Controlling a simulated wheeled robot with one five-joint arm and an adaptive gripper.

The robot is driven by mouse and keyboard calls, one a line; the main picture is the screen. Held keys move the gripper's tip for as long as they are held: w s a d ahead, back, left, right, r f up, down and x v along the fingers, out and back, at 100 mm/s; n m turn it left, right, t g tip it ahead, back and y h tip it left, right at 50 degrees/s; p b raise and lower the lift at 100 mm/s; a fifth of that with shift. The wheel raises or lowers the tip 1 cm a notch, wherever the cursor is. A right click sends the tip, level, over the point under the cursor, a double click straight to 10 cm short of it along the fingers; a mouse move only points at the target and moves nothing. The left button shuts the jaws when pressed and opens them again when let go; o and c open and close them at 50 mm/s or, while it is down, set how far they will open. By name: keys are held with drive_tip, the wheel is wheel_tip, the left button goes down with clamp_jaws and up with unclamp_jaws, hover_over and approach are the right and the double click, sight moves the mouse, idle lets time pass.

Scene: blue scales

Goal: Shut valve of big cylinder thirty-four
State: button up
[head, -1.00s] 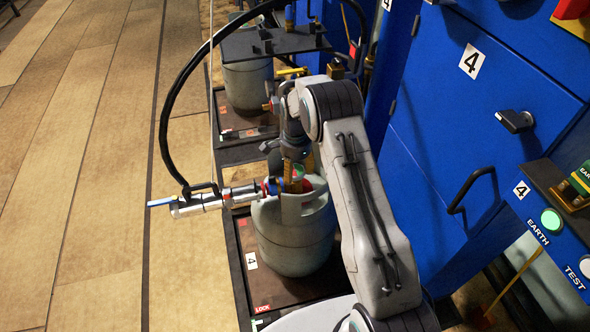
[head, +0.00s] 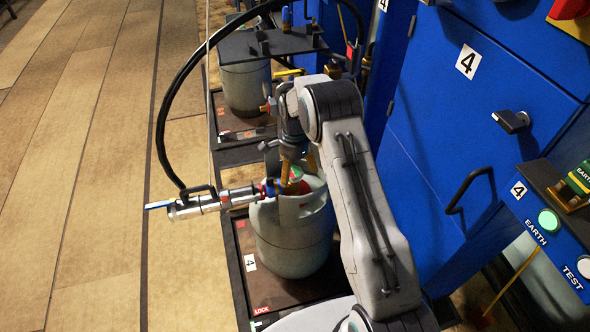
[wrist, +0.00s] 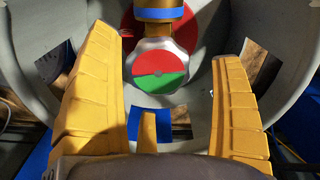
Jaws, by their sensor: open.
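A big grey cylinder (head: 292,240) stands upright on a dark tray marked 4, below my arm. Its valve knob (wrist: 160,68), with a red and green face, shows at the centre of the wrist view. My gripper (head: 298,180) is open over the cylinder's top, inside the collar. In the wrist view its two yellow fingers (wrist: 163,62) stand either side of the knob, apart from it. A brass and blue fitting (wrist: 160,12) is joined behind the knob.
A silver connector (head: 200,205) with a blue lever and a black hose sticks out left of the cylinder. Another cylinder (head: 245,90) stands behind under a dark shelf. A blue cabinet (head: 440,130) is on the right. The wooden floor at left is clear.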

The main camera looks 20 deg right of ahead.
wheel_tip(320, 180, up, 11)
drive_tip(key=shift+r, duration=0.2)
idle(0.3)
drive_tip(key=shift+d, duration=0.1)
idle(0.3)
wheel_tip(320, 180, up, 14)
drive_tip(key=n+p, duration=0.3)
drive_tip(key=p, duration=0.3)
hover_over(295, 171)
drive_tip(key=s, duration=0.5)
drive_tip(key=s+r+n+t+p, duration=0.2)
drive_tip(key=s+r+n+p, duration=0.25)
drive_tip(key=s+r, duration=0.55)
drive_tip(key=s+r+n+p, duration=0.3)
drive_tip(key=s+r+p, duration=0.2)
drive_tip(key=s, duration=0.4)
drive_tip(key=s+r+n+t+p, duration=0.1)
drive_tip(key=s+r+n+p, duration=0.3)
drive_tip(key=s, duration=0.6)
drive_tip(key=shift+a+r+p, duration=0.3)
drive_tip(key=shift+r+p, duration=0.6)
drive_tip(key=shift+r, duration=0.25)
